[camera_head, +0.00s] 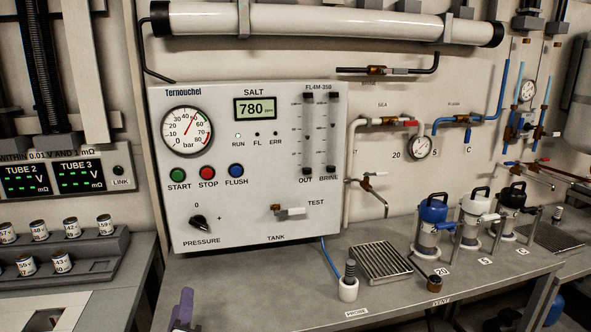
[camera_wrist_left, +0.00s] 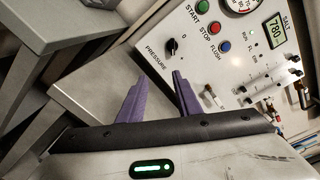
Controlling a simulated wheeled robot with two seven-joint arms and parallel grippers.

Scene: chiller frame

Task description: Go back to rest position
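My left gripper (camera_head: 184,310) shows only as a purple finger at the bottom edge of the head view, in front of the bench and below the control panel (camera_head: 250,165). In the left wrist view my left gripper (camera_wrist_left: 157,88) has its two purple fingers spread apart with nothing between them. The panel (camera_wrist_left: 235,65) is beyond the fingertips there, with the pressure knob (camera_wrist_left: 172,46) near them. No contact with the panel shows. My right gripper is not in either view.
A grey bench (camera_head: 300,300) runs below the panel, with a probe in a white holder (camera_head: 348,285), a drain grille (camera_head: 382,262) and a blue-topped vessel (camera_head: 432,212). At left a rack (camera_head: 95,262) holds several small jars. The bench front near the gripper is clear.

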